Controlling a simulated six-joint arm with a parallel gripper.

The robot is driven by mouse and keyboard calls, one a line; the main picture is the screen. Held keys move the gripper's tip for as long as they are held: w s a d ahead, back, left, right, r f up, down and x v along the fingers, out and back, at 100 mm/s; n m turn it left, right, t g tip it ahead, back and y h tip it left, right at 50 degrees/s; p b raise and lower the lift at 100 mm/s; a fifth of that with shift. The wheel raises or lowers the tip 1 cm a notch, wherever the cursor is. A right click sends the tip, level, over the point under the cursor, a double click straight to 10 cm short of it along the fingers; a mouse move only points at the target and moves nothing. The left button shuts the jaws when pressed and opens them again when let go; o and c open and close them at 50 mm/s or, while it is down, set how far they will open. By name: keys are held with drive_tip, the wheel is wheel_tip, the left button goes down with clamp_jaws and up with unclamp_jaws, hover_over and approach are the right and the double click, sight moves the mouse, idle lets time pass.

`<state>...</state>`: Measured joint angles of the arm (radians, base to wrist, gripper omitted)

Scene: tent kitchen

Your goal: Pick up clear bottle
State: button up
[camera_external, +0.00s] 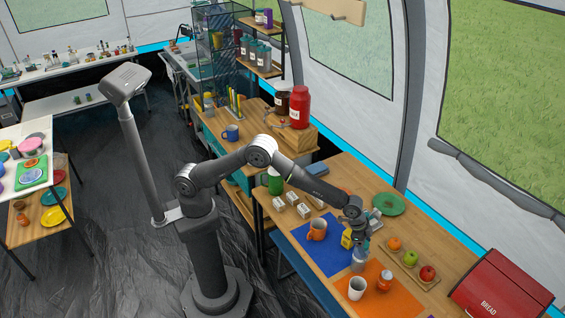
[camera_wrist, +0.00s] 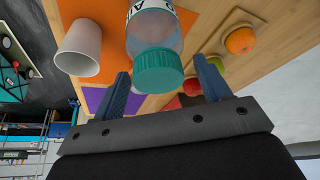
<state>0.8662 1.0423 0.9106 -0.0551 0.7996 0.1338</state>
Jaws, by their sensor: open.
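The clear bottle (camera_wrist: 155,28) has a teal cap and a white label with dark letters. In the wrist view its cap lies toward my gripper (camera_wrist: 161,70), between the two blue-grey fingers, with visible space at both sides. My gripper is open and empty. In the external view the bottle (camera_external: 359,262) stands upright at the edge of the orange mat (camera_external: 403,304), just below my gripper (camera_external: 358,243), which hides its top. I cannot tell whether the fingers are level with the cap.
A white cup (camera_external: 356,289) and an orange-red bottle (camera_external: 384,281) stand close by. A yellow carton (camera_external: 347,239) and an orange mug (camera_external: 316,230) are near the blue mat (camera_external: 322,258). A wooden fruit tray (camera_external: 416,275) and a red bread box (camera_external: 500,290) are to the right.

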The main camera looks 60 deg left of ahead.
drive_tip(key=shift+c, duration=0.2)
drive_tip(key=c, duration=1.3)
